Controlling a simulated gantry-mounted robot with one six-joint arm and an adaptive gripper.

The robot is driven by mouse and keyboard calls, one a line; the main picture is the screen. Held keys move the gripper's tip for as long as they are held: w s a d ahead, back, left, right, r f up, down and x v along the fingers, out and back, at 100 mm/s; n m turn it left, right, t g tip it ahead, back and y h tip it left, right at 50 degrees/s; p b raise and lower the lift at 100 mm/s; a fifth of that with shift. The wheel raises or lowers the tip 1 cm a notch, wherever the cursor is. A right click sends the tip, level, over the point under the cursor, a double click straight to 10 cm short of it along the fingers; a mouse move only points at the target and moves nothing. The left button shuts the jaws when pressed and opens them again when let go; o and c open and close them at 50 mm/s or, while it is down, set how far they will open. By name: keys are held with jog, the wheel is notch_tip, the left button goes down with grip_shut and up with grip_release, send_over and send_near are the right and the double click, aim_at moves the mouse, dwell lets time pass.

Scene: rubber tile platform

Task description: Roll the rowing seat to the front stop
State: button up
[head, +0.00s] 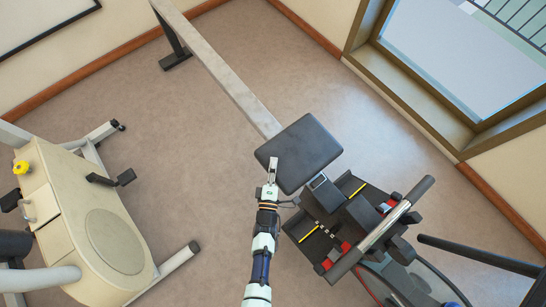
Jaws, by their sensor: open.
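The rowing seat (304,150) is a dark grey square pad on a long pale metal rail (226,78). It sits near the lower right end of the rail, close to the footrest end of the machine. My gripper (272,163) is open, with its fingertips at or over the left edge of the seat. I cannot tell whether they touch it. The front stop cannot be clearly made out; a small grey block (322,184) lies just beyond the seat, beside the footrests (350,195).
The rower's handlebar (380,228) crosses at the lower right. A beige exercise bike (90,225) stands at the left, with its pedal (126,177) towards the rail. A window (470,60) is at the upper right. The floor (180,140) between bike and rail is clear.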

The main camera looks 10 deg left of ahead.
jog(key=s+d, duration=0.1)
jog(key=s, duration=1.1)
jog(key=shift+d+f, duration=0.15)
jog(key=shift+d, duration=0.15)
